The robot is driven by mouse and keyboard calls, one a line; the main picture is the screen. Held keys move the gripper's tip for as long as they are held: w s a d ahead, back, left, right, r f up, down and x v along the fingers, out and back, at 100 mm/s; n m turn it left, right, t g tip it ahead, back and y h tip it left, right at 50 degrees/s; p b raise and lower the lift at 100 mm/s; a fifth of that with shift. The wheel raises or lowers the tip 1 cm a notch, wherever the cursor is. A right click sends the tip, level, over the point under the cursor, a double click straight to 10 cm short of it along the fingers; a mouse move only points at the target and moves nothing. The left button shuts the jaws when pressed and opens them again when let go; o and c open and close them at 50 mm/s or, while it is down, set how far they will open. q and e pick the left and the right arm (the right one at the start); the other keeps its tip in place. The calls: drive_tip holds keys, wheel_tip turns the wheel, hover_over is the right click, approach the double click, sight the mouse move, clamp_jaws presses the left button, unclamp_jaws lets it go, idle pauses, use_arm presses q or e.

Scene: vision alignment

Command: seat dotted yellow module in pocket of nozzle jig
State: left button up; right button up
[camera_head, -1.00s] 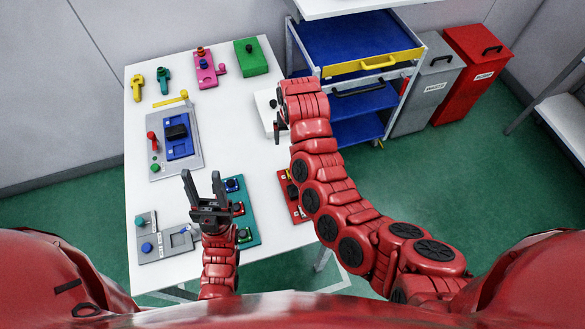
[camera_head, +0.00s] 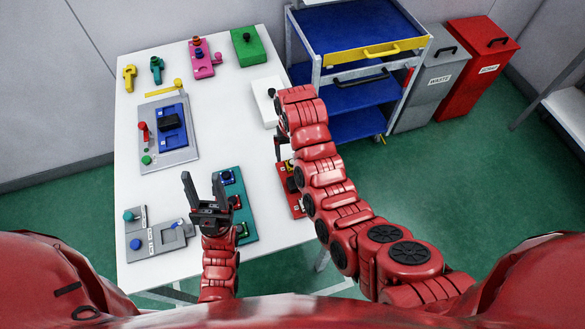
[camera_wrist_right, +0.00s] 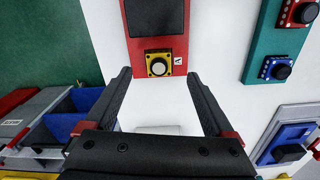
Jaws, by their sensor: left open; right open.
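The dotted yellow module (camera_wrist_right: 158,63), a square with a black round knob, sits at the end of a red tray (camera_wrist_right: 174,48) in the right wrist view. In the head view the red tray (camera_head: 297,206) is partly hidden by my right arm. My right gripper (camera_wrist_right: 157,77) is open and empty, its fingertips on either side of the module in the picture, apart from it. It also shows in the head view (camera_head: 280,146). My left gripper (camera_head: 205,184) is open and empty beside the teal tray. A grey jig with a blue block (camera_head: 181,157) stands left; I cannot tell whether it is the nozzle jig.
The teal tray (camera_head: 246,224) holds blue, red and green modules. A smaller grey fixture (camera_head: 150,249) lies at the near left. A white box (camera_head: 263,96), a pink fixture (camera_head: 205,69) and a green box (camera_head: 249,49) stand further back. The table's middle is clear.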

sight(292, 162)
drive_tip(key=shift+f+p, duration=0.3)
drive_tip(key=shift+p, duration=0.25)
drive_tip(key=f+p, duration=0.2)
drive_tip(key=f, duration=0.1)
drive_tip(key=shift+w+f, duration=0.15)
drive_tip(key=shift+w, duration=0.2)
drive_tip(key=shift+f, duration=0.6)
clamp_jaws()
